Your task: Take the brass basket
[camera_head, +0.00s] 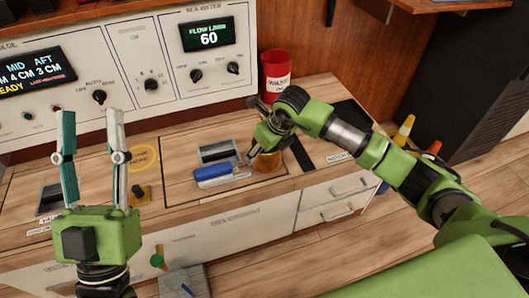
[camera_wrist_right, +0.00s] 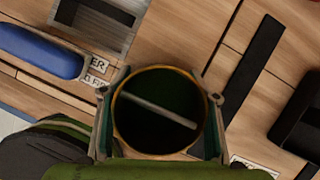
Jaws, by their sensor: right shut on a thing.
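The brass basket (camera_head: 267,163) is a small round cup with a brass rim on the wooden counter, right of the blue-handled object. In the right wrist view the basket (camera_wrist_right: 150,127) shows from above, with a dark inside and a thin grey bar across its mouth. My right gripper (camera_head: 258,150) is shut on it, one finger on each side. I cannot tell whether the basket's bottom touches the counter. My left gripper (camera_head: 86,112) is open and empty, fingers pointing up, in front of the control panel.
A blue-handled object (camera_head: 213,172) lies left of the basket beside a grey recessed holder (camera_head: 218,151). A red bin (camera_head: 276,74) stands behind. The control panel (camera_head: 135,62) with knobs backs the counter. A dark strip (camera_head: 301,154) lies right of the basket.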

